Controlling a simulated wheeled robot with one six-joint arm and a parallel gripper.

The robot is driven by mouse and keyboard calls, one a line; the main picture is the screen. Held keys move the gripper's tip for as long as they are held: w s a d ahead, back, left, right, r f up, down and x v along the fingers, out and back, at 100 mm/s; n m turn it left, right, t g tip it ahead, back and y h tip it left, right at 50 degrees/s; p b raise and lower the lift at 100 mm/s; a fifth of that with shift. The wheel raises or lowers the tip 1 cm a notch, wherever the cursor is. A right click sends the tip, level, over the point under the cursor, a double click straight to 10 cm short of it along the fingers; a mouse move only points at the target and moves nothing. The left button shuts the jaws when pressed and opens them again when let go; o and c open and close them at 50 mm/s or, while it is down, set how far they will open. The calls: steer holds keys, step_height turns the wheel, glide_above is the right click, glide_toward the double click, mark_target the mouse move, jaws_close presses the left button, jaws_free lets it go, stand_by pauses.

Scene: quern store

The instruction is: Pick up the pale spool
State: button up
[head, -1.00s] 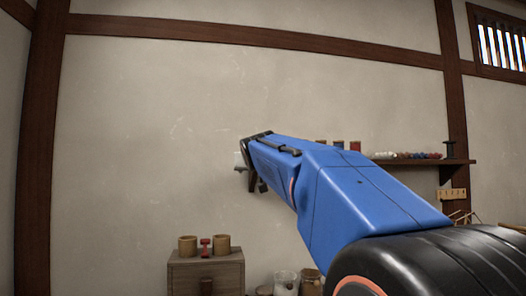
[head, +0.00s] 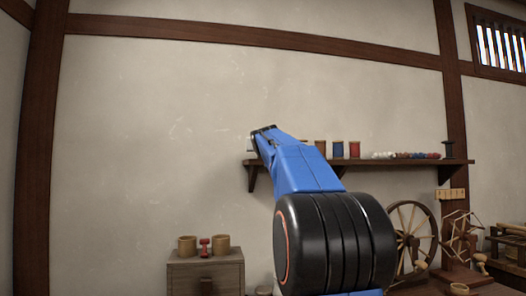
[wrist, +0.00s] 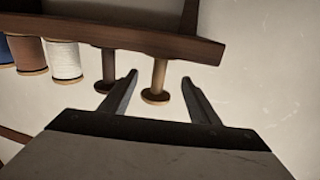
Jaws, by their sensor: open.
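In the wrist view, which shows the shelf upside down, a slim bare tan spool (wrist: 158,78) appears between my fingertips. My gripper (wrist: 160,77) is open, with one finger on each side of it and nothing clamped. I cannot tell how deep the spool sits between the fingers. A thicker spool wound with white thread (wrist: 65,62) stands to the left, outside the fingers. The white one is the palest; which of the two is the pale spool is not certain. In the head view my gripper (head: 264,130) is at the shelf's left end, mostly hidden by my arm.
The wall shelf (head: 400,163) also holds a blue spool (head: 338,150), a red spool (head: 354,149) and small coloured skeins (head: 405,155). Another slim spool (wrist: 109,66) is close beside the left finger. A small cabinet (head: 205,273) and a spinning wheel (head: 410,230) stand below.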

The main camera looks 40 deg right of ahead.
steer(key=shift+x, duration=3.6)
steer(key=shift+s+d+r, duration=0.15)
steer(key=shift+r, duration=0.05)
steer(key=c, duration=1.2)
